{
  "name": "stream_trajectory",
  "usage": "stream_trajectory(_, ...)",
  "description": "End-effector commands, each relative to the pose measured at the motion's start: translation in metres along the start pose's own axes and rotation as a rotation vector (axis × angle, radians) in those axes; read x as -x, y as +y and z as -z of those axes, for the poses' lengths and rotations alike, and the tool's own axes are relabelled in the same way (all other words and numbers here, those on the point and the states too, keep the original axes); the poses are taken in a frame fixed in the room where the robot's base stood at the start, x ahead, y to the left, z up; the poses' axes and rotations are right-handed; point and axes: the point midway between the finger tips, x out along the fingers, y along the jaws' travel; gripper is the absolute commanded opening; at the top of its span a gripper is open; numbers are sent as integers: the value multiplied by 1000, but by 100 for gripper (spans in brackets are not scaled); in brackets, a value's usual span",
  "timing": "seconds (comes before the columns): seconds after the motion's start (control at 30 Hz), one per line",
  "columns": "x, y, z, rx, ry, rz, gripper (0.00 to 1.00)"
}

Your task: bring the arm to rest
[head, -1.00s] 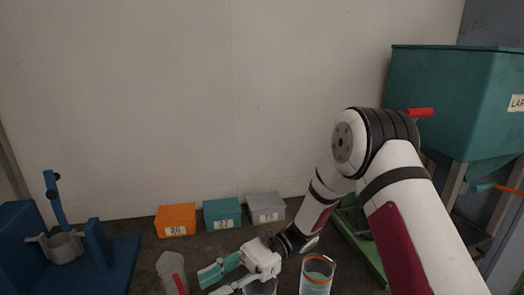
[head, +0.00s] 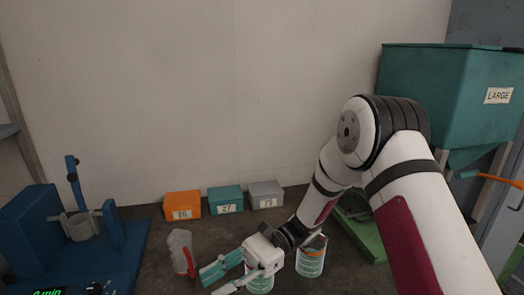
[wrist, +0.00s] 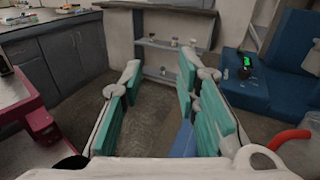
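My gripper (head: 210,283) is in the lower middle of the head view, low over the dark bench, with its two teal fingers pointing left. In the wrist view the fingers (wrist: 158,105) stand well apart with nothing between them. One container with a green label (head: 260,284) is partly hidden behind the gripper. A second clear container with an orange rim (head: 311,262) stands just right of the gripper, close to my forearm. A clear jug with a red handle (head: 180,252) stands left of the fingers, apart from them.
Orange (head: 182,204), teal (head: 226,200) and grey (head: 265,195) boxes line the back of the bench. A blue machine (head: 80,245) with a cup holder stands left. A large teal hopper (head: 440,95) stands right. The wrist view shows floor, cabinets (wrist: 75,55) and a shelf (wrist: 172,60).

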Motion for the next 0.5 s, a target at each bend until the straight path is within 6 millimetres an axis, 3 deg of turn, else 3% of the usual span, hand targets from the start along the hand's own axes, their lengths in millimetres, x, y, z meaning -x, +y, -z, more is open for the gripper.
stream_trajectory(0.27,7,14,-16,67,92,-43,29)
stream_trajectory(0.5,18,40,-35,164,234,-109,29)
